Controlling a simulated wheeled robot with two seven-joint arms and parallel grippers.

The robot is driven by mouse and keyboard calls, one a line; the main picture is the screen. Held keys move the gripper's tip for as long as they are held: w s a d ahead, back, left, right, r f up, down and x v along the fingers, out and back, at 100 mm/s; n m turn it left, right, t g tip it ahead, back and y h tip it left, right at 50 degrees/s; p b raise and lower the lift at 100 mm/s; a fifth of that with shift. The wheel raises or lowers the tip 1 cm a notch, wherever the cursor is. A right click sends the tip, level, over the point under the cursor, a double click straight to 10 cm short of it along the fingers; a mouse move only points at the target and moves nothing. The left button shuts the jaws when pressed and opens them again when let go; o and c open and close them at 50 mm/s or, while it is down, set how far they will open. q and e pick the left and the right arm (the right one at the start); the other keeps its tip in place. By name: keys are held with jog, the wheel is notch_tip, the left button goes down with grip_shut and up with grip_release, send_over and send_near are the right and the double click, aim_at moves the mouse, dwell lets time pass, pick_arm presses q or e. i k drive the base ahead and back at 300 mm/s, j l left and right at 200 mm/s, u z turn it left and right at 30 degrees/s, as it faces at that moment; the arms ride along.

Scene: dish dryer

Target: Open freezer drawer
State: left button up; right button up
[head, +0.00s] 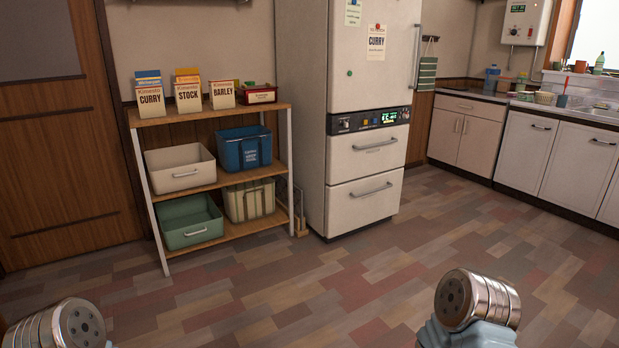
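A white fridge (368,95) stands at the back, in the middle of the head view. Below its tall door and a dark control panel (367,119) are two drawers, one above the other. The upper drawer (350,163) has a horizontal bar handle (375,145). The lower drawer (350,212) has a similar bar handle (371,190). Both drawers look shut, flush with the fridge front. Parts of my two arms show at the bottom left and bottom right, well away from the fridge. Neither gripper's fingers can be seen.
A wooden shelf rack (215,114) with boxes on top and bins below stands left of the fridge. White counter cabinets (520,155) line the right wall. The tiled floor (330,280) in front of the fridge is clear.

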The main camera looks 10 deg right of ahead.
aim_at(352, 156)
jog(key=i+l+z, duration=0.25)
jog(key=i+z, duration=0.15)
jog(key=i, duration=0.25)
jog(key=i+z, duration=0.45)
jog(key=i, duration=0.25)
jog(key=i+j+z, duration=0.2)
jog(key=i+z, duration=0.2)
jog(key=i, duration=0.3)
jog(key=i+u, duration=0.2)
jog(key=i, duration=0.25)
jog(key=i+l+u, duration=0.2)
jog(key=i, duration=0.2)
jog(key=i+l+u, duration=0.2)
jog(key=i, duration=0.25)
jog(key=i+l+u, duration=0.2)
jog(key=i, duration=0.2)
